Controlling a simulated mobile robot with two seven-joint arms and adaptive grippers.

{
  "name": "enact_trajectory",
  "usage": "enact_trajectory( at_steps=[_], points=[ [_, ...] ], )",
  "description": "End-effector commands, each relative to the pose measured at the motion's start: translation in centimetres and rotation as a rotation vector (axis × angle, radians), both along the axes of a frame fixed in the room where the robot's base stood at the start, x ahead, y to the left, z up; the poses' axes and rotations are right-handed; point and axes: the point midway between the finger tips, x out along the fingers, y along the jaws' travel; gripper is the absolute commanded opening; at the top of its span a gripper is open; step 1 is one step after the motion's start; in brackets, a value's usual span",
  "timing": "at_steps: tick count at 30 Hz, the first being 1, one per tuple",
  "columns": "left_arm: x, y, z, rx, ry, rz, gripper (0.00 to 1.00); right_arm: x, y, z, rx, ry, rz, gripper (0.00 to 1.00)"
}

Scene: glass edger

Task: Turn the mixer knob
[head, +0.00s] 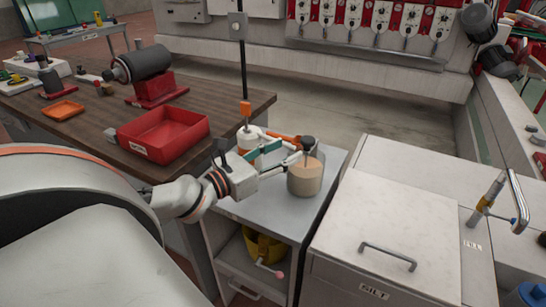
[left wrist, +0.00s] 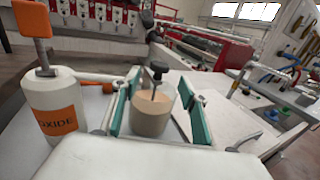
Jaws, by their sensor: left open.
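The mixer knob (head: 308,143) is a small black knob on a thin rod standing in a clear beaker (head: 305,178) of tan liquid. The beaker stands on a grey cabinet top (head: 278,214). My left gripper (head: 288,153) is open, its teal-padded fingers pointing towards the beaker from the left. In the left wrist view the knob (left wrist: 158,68) and the beaker (left wrist: 150,115) appear between the two spread fingers (left wrist: 158,88). I cannot tell from these views whether the fingers touch the beaker. My right gripper is not in view.
A white bottle labelled oxide (left wrist: 55,105), with an orange top, stands close to the left finger. A red-orange tool (head: 283,138) lies behind. A red tray (head: 165,136) sits on the wooden bench at left. A white lidded silt box (head: 390,220) stands right.

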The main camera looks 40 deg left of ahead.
Motion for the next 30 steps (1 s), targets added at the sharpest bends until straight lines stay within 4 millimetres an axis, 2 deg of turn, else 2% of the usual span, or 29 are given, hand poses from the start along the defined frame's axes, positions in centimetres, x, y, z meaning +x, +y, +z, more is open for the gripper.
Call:
enact_trajectory(
  at_steps=[3, 9, 30],
  points=[
    [-1.3, 0.2, -0.2, -0.003, 0.002, 0.000, 0.44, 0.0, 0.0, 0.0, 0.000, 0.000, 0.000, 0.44],
    [-2.6, 0.4, -0.1, -0.001, 0.001, -0.001, 0.44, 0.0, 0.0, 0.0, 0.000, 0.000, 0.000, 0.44],
    [-3.0, 0.5, 0.0, 0.001, -0.001, 0.000, 0.44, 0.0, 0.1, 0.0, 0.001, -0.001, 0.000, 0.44]
  ],
)
